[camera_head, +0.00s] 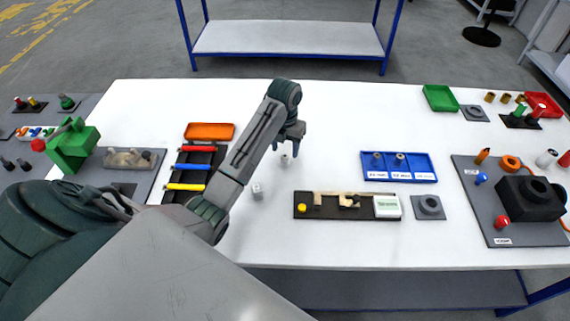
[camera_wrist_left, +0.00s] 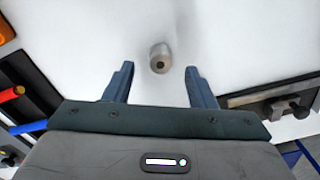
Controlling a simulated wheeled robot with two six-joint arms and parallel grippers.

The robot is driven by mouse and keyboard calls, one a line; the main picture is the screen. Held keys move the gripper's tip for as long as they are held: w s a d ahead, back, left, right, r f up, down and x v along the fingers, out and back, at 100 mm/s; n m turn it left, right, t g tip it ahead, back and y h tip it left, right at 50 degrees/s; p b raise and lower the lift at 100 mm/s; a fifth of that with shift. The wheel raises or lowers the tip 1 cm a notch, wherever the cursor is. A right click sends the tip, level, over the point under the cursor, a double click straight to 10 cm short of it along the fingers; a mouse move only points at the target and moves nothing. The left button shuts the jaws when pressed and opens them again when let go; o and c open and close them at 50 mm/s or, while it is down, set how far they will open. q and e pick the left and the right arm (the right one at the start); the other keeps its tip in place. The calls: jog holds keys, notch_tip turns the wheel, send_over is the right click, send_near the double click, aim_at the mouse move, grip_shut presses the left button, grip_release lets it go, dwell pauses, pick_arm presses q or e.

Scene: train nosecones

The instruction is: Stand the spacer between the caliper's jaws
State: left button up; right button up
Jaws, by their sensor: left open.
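A small grey cylinder, which looks like the spacer (camera_head: 285,159), stands on the white table below my left gripper (camera_head: 291,136). In the left wrist view the spacer (camera_wrist_left: 161,58) shows its dark end hole and lies between the lines of the two fingers, just past their tips. My left gripper (camera_wrist_left: 159,71) is open and empty, with the spacer apart from both fingers. The caliper (camera_head: 348,202) is a beige tool on a dark base with a yellow knob and a white block, right of the gripper. Part of that fixture (camera_wrist_left: 262,96) shows at the wrist view's right. My right gripper is not in view.
A small pale block (camera_head: 257,191) stands left of the caliper. A blue tray (camera_head: 400,178) with two small parts and a grey square plate (camera_head: 429,208) are to the right. A dark rack (camera_head: 184,175) with coloured rods is left. The table between rack and caliper is mostly clear.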

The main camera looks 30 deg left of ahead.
aim_at(285, 156)
pick_arm(q)
jog(key=shift+s+f+p, duration=0.1)
jog(key=shift+f+p, duration=0.55)
jog(key=shift+p, duration=0.15)
notch_tip(285, 156, down, 2)
jog(key=shift+f, duration=0.5)
jog(key=c, duration=1.1)
jog(key=shift+o, duration=0.2)
jog(key=shift+r, duration=0.2)
